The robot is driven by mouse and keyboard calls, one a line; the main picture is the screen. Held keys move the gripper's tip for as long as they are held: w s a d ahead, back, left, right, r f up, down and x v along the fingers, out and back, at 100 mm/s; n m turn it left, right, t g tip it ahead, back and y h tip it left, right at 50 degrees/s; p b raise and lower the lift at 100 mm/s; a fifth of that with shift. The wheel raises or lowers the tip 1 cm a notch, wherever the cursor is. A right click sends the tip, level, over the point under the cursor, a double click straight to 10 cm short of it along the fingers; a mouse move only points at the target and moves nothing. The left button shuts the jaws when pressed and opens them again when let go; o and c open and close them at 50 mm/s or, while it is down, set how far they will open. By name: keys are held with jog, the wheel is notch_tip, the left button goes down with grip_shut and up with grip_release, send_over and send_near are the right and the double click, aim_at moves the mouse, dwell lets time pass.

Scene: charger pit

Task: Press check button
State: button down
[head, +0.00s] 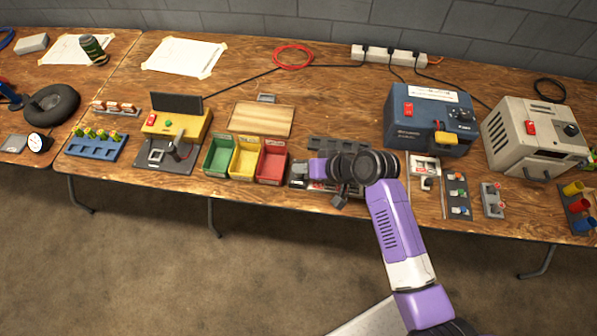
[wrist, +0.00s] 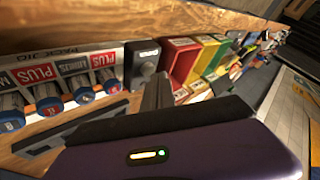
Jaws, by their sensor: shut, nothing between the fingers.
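A dark grey box (wrist: 143,65) with a round black button (wrist: 146,69) on its face and a small label on top stands just beyond my gripper in the wrist view. It is probably the check unit, but the label is too small to read. My gripper (wrist: 158,90) is shut and empty, with its dark fingers just in front of the box's lower right. I cannot tell whether they touch it. In the head view, my purple hand is beside the box (head: 298,181), and the button does not show clearly there.
The pack jig (wrist: 70,72) with PLUS labels and several cells adjoins the box. Green, yellow and red bins (head: 271,168) stand to its left in the head view. A yellow tester (head: 187,124) and a blue charger (head: 428,125) stand farther off. Floor is clear before the table.

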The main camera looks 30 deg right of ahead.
aim_at(302, 175)
jog(key=shift+f, duration=0.4)
dwell(0.7)
dwell(0.3)
jog(key=shift+r+p, duration=0.65)
jog(key=shift+r, duration=0.2)
notch_tip(302, 175, up, 5)
jog(key=p, duration=0.4)
jog(key=shift+p, duration=0.35)
dwell(0.4)
